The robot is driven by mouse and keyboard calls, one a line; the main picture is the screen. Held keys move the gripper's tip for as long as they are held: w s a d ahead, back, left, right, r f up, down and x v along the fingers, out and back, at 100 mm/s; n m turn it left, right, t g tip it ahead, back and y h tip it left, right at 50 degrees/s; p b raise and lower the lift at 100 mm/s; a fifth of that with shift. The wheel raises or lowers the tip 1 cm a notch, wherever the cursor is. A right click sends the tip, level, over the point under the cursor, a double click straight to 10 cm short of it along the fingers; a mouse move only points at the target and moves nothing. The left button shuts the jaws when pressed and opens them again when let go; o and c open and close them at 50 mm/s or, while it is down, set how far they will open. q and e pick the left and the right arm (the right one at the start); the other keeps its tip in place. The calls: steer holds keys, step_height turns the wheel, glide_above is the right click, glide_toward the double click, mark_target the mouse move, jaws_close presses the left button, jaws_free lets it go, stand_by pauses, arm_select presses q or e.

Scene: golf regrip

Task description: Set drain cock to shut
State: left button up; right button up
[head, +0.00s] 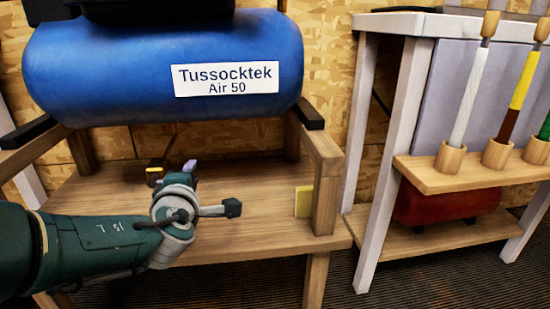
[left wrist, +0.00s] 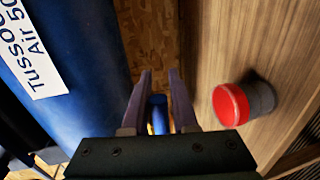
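The blue air tank (head: 110,70), labelled Tussocktek Air 50, lies across a wooden stand. Below it, a small dark fitting with a yellow end (head: 154,172) shows beside my left gripper; it may be the drain cock. My left gripper (head: 189,166) is under the tank, above the wooden shelf. In the left wrist view, the two fingers of my left gripper (left wrist: 159,75) stand apart. A small blue cylindrical part (left wrist: 158,103) with a bit of yellow lies in line with the gap; I cannot tell whether they touch. The cock's handle position is unclear. My right gripper is out of view.
A red-capped grey round object (left wrist: 232,104) is on the shelf side in the left wrist view. A yellow block (head: 303,202) is by the stand's right leg (head: 326,190). A workbench (head: 366,150) with golf clubs in a wooden rack (head: 450,178) stands at right.

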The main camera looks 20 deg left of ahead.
arm_select(q)
steer(key=o, duration=0.3)
steer(key=shift+o, duration=0.2)
steer(key=p+v, duration=0.8)
steer(key=v, duration=0.2)
